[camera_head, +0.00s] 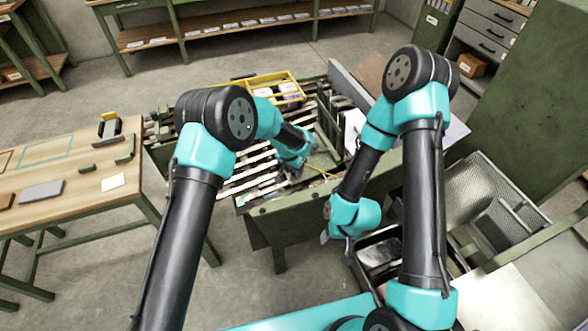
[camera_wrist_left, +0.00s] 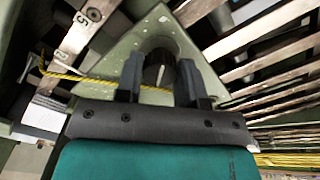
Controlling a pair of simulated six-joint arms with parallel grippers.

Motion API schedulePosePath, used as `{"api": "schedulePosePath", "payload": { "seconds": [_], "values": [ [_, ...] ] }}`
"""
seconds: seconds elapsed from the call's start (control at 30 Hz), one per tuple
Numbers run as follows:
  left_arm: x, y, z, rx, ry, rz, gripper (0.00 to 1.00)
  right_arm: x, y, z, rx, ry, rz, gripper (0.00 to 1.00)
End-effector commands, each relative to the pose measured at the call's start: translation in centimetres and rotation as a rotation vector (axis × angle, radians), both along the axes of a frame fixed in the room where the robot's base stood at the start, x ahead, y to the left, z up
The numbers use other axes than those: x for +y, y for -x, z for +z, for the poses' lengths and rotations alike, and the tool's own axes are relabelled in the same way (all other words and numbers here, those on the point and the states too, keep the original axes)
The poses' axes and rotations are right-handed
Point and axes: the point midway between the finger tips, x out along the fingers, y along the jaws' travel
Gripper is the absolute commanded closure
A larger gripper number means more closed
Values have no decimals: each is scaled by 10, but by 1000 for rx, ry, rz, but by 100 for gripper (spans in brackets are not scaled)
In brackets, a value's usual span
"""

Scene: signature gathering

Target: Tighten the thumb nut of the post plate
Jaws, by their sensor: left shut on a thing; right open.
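In the left wrist view, a pale green plate (camera_wrist_left: 155,25) with a rounded corner and small holes lies ahead of my left gripper (camera_wrist_left: 160,82). I take it for the post plate. The two dark fingers are closed on a small dark part between them, which I take for the thumb nut (camera_wrist_left: 158,70); it is mostly hidden and its seating cannot be told. In the head view my left gripper (camera_head: 298,168) is low over the slatted frame, and the nut is too small to make out. My right gripper (camera_head: 326,237) hangs open in front of the frame's right side.
A yellow cord (camera_wrist_left: 65,74) runs past the left fingers. The slatted green bench (camera_head: 262,208) has a yellow tray (camera_head: 280,88) at its back.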

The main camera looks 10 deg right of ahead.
Motion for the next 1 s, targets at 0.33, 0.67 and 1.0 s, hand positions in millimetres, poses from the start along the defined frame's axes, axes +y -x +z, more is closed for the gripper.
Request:
{"api": "schedulePosePath", "payload": {
  "seconds": [0.33,0.67,1.0],
  "values": [
    [0,0,0,-57,-6,-323,88,0,0,0,0,0,0,44],
    [0,0,0,-101,-11,-574,88,0,0,0,0,0,0,44],
    [0,0,0,-120,-14,-679,88,0,0,0,0,0,0,44]
  ]
}}
